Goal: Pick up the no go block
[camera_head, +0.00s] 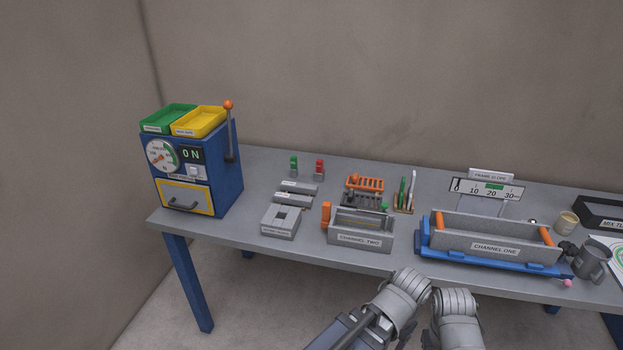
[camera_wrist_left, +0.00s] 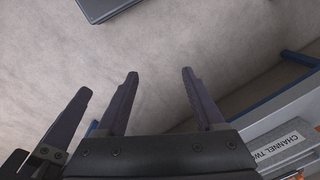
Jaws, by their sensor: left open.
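Two small upright blocks stand at the back of the table in the head view: a green block (camera_head: 294,167) and a red block (camera_head: 319,169) to its right. No label naming the no go block is readable; the red one may be it. My left gripper (camera_wrist_left: 160,75) is open and empty in the left wrist view, its two dark fingers apart over the floor. In the head view my two wrists show at the table's front edge, right of and nearer than the blocks; their fingertips are hidden there. A third dark finger (camera_wrist_left: 70,120) beside them probably belongs to my right gripper.
Grey labelled blocks (camera_head: 294,198), the Channel Two trough (camera_head: 361,237) and an orange rack (camera_head: 365,183) stand near the small blocks. The Channel One trough (camera_head: 495,245) fills the right. A blue machine (camera_head: 222,180) stands left. Table between machine and blocks is clear.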

